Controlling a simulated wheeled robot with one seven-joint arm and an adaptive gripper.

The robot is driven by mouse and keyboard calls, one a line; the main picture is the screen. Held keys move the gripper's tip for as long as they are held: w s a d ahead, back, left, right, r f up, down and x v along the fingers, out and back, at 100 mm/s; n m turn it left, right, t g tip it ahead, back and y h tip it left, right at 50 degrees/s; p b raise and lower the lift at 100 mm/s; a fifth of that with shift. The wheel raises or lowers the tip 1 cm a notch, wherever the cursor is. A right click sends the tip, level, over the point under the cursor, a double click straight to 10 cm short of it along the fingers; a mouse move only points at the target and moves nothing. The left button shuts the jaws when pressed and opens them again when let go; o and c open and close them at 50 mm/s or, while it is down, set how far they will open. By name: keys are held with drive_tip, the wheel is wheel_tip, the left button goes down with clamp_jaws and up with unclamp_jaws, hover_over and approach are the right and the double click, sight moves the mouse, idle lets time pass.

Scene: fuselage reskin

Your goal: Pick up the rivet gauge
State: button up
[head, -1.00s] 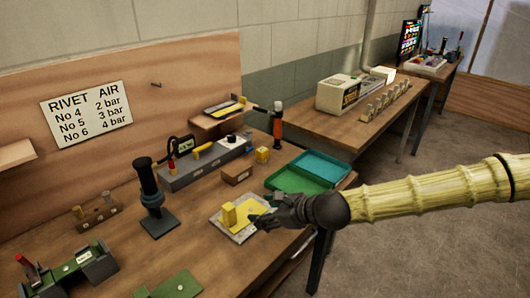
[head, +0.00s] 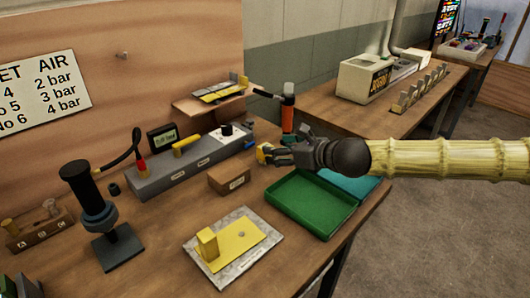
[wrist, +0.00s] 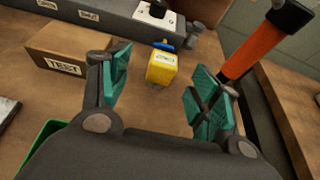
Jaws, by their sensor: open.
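A small yellow block (wrist: 161,67) with a pale label and a blue part behind it stands on the bench; it is probably the rivet gauge, but I cannot read its label. In the head view the block (head: 263,154) shows at my fingertips, partly hidden by them. My gripper (head: 270,155) is open and comes in from the right. In the wrist view its two green-padded fingers (wrist: 160,95) are spread wide, with the block ahead of them, in the gap and apart from both pads.
A cardboard-brown TEST box (wrist: 68,47) stands left of the block. An orange-handled tool (wrist: 258,48) stands close on the right. A grey long unit (head: 190,165) is behind. A green tray (head: 310,203) and a plate with yellow parts (head: 233,247) lie in front.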

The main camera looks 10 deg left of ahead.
drive_tip(key=w+a+f, duration=0.1)
drive_tip(key=w+f, duration=0.1)
drive_tip(key=shift+w+a+f, duration=0.2)
drive_tip(key=shift+w+a, duration=0.15)
drive_tip(key=shift+w, duration=0.05)
drive_tip(key=shift+a, duration=0.15)
drive_tip(key=shift+s+a+r, duration=0.1)
drive_tip(key=shift+a, duration=0.25)
drive_tip(key=shift+f+p+x, duration=0.25)
drive_tip(key=shift+p+x, duration=0.15)
drive_tip(key=shift+x, duration=1.85)
drive_tip(key=shift+d, duration=0.15)
drive_tip(key=c, duration=1.2)
